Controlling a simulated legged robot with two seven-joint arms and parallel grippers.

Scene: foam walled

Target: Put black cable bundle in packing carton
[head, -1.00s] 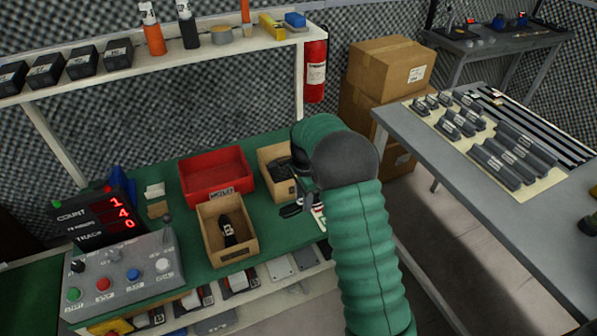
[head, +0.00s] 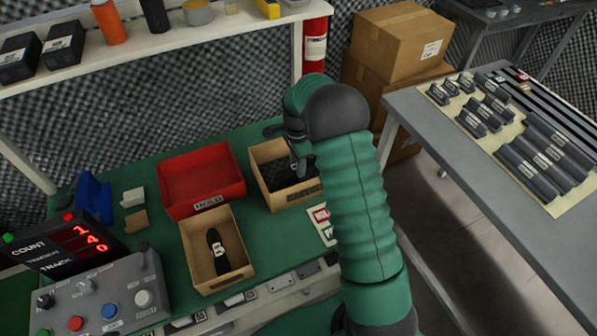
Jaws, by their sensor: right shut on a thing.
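My right gripper (head: 299,164) reaches down into an open brown carton (head: 292,196) at the right of the green bench. Dark, cable-like black material, the black cable bundle (head: 284,169) as far as I can tell, lies at the fingers in that carton. The gripper is shut on it; my arm hides part of the carton and the exact grip. A second open brown carton (head: 226,280) stands nearer, to the left, holding a black item with a white label (head: 216,250). Which one is the packing carton I cannot read. My left gripper is out of view.
A red bin (head: 203,172) stands behind the nearer carton. A control box (head: 100,293) and a count display (head: 68,244) are at the left. A shelf (head: 200,38) runs above the bench. A grey table (head: 440,150) with black parts is at the right.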

